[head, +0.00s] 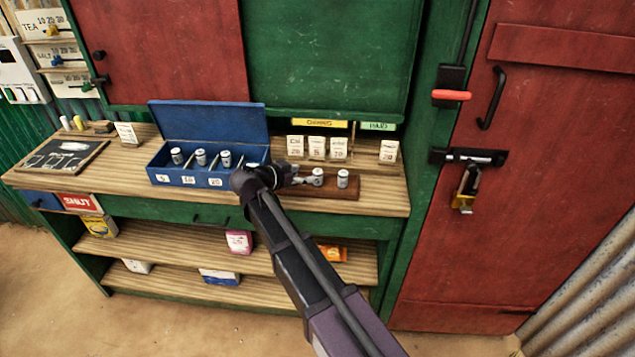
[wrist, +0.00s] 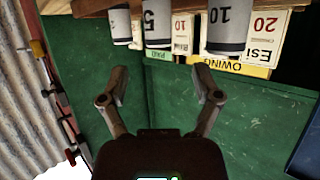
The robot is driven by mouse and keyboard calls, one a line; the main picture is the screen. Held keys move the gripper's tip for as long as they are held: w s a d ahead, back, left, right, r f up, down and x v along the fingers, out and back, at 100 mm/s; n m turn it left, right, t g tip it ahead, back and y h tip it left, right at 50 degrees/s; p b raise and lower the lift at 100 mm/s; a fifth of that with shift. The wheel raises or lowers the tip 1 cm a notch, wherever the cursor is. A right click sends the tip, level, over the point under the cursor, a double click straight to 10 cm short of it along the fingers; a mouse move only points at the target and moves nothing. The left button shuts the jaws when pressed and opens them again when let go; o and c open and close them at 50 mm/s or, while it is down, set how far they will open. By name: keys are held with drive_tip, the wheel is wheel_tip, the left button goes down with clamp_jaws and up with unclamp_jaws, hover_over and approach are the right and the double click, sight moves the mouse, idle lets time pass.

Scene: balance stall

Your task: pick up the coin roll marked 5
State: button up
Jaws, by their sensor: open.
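The coin roll marked 5 (wrist: 157,24) is a pale cylinder with a dark band. In the upside-down wrist view it stands between a roll marked 10 (wrist: 228,28) and another roll (wrist: 120,26) whose marking I cannot read. In the head view it appears to be the middle roll (head: 318,177) on a brown wooden board (head: 335,192), with one roll (head: 342,179) to its right. My gripper (wrist: 161,76) is open and empty, its fingers apart and pointing toward the roll marked 5, with a gap between. In the head view my gripper (head: 303,180) partly hides the board's left part.
A blue open box (head: 205,122) holding several rolls stands left of my gripper. White cards (head: 317,148) stand behind the board, under yellow and green labels (head: 320,122). A slate (head: 62,158) lies at the counter's left. A red door (head: 510,220) is at right.

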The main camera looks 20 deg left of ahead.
sight(316, 172)
drive_tip(key=shift+w+d+f, duration=0.2)
drive_tip(key=shift+w, duration=0.25)
drive_tip(key=shift+w+d, duration=0.1)
drive_tip(key=shift+b+x, duration=1)
drive_tip(key=shift+x, duration=1.5)
clamp_jaws()
